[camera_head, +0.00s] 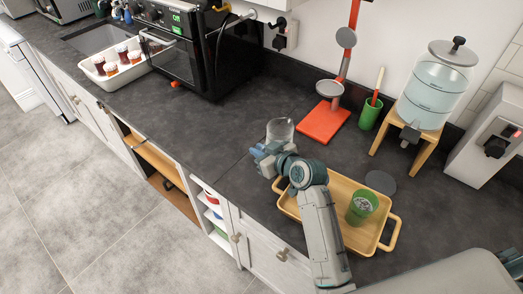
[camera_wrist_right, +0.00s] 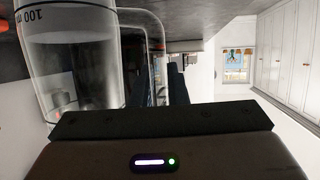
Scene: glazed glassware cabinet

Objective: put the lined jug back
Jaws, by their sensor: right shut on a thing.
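The lined jug (camera_head: 280,129) is clear glass and shows just beyond my right gripper (camera_head: 263,152) in the head view. In the right wrist view the jug (camera_wrist_right: 72,65) fills the upper left, with a dark "100" mark and line near the top edge of the picture. Its clear handle stands out toward the dark fingers of my right gripper (camera_wrist_right: 163,82). My right gripper is shut on the jug at its handle side. Whether the jug touches the counter cannot be told. My left gripper is not in view.
A wooden tray (camera_head: 343,239) with a green cup (camera_head: 361,207) lies beside my right arm. A red stand (camera_head: 325,121), a green holder (camera_head: 369,114) and a drink dispenser (camera_head: 433,88) stand behind. A black oven (camera_head: 192,50) stands left; the counter (camera_head: 225,123) before it is clear.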

